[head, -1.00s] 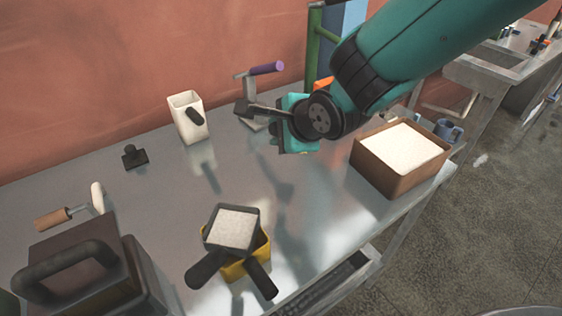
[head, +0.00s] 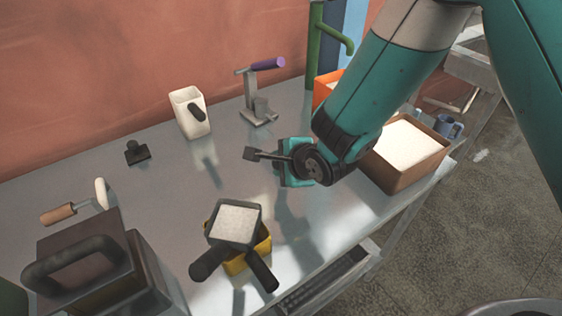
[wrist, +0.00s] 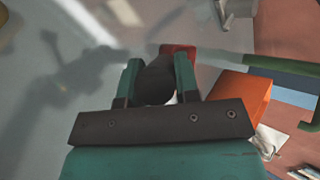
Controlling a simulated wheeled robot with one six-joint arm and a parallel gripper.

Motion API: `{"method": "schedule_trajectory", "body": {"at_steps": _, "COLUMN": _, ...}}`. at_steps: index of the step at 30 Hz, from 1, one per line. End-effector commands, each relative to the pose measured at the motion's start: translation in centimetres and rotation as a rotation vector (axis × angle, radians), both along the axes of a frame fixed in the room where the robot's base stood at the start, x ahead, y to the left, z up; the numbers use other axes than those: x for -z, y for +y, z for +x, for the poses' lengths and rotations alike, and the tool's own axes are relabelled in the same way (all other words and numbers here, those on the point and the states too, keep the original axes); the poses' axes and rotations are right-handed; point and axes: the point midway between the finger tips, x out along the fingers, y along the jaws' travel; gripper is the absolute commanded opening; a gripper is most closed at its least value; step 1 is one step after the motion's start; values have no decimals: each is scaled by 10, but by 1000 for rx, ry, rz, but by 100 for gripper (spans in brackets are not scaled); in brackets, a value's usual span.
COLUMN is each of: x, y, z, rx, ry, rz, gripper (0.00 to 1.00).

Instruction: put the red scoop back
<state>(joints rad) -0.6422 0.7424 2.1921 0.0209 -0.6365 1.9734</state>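The red scoop shows in the wrist view as a red piece (wrist: 179,50) beyond a thick dark handle. My gripper (wrist: 158,78) has its two teal fingers close against either side of that handle, and it looks held between them. In the head view my gripper (head: 294,162) is above the middle of the metal table, left of the brown box. The red part of the scoop cannot be made out there; my gripper and wrist seem to hide it.
A brown box (head: 388,178) of white powder stands right, an orange box (head: 323,97) behind my arm. A purple-handled press (head: 259,113), a white container (head: 187,119) and a black tamper-like piece (head: 137,153) stand at the back. A yellow box (head: 236,264) under a powder-filled black pan (head: 235,224) is in front.

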Motion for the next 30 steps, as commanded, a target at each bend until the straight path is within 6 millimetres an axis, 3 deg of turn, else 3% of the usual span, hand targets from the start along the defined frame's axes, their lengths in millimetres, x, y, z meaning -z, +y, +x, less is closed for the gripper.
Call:
{"method": "schedule_trajectory", "body": {"at_steps": 1, "x": 1, "y": 0, "z": 0, "rx": 0, "ry": 1, "rz": 0, "gripper": 39}}
{"method": "schedule_trajectory", "body": {"at_steps": 3, "x": 0, "y": 0, "z": 0, "rx": 0, "ry": 1, "rz": 0, "gripper": 55}}
{"method": "schedule_trajectory", "body": {"at_steps": 16, "x": -7, "y": -4, "z": -5, "rx": 1, "ry": 0, "rz": 1, "gripper": 55}}
{"method": "schedule_trajectory", "body": {"at_steps": 30, "x": -66, "y": -42, "z": -59, "rx": 1, "ry": -1, "rz": 2, "gripper": 55}}
